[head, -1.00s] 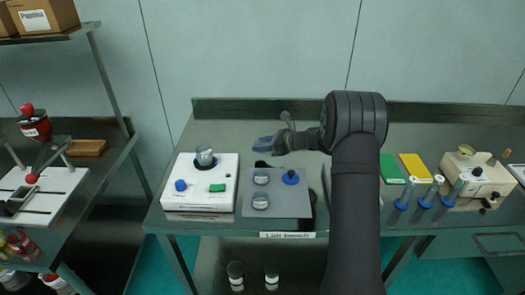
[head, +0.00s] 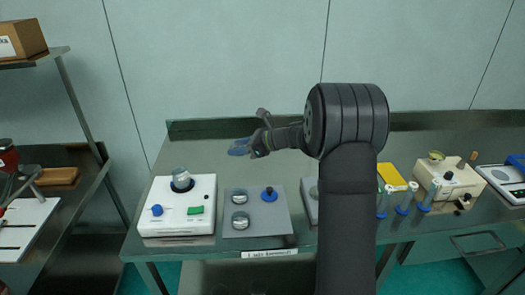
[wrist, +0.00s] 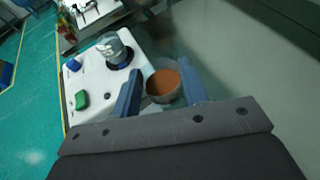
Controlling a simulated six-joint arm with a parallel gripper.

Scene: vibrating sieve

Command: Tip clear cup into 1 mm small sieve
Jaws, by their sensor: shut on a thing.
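In the wrist view, my gripper (wrist: 161,92) has its blue fingers on either side of a clear cup (wrist: 149,104) filled with orange-brown powder. The cup looks roughly upright. In the head view, my gripper (head: 240,148) is above the table, behind and right of the white shaker; the cup is not clear there. A clear-grey cylindrical sieve (head: 181,174) sits on the shaker's dark ring; it also shows in the wrist view (wrist: 115,46), just left of the cup and apart from it. Its mesh size cannot be read.
The white shaker (head: 158,226) has a blue knob and a green button. Right of it, a grey mat (head: 262,226) carries two small round pieces and a blue-knobbed piece. Blue-based tubes and a beige device (head: 447,187) stand further right. The table behind the shaker is clear.

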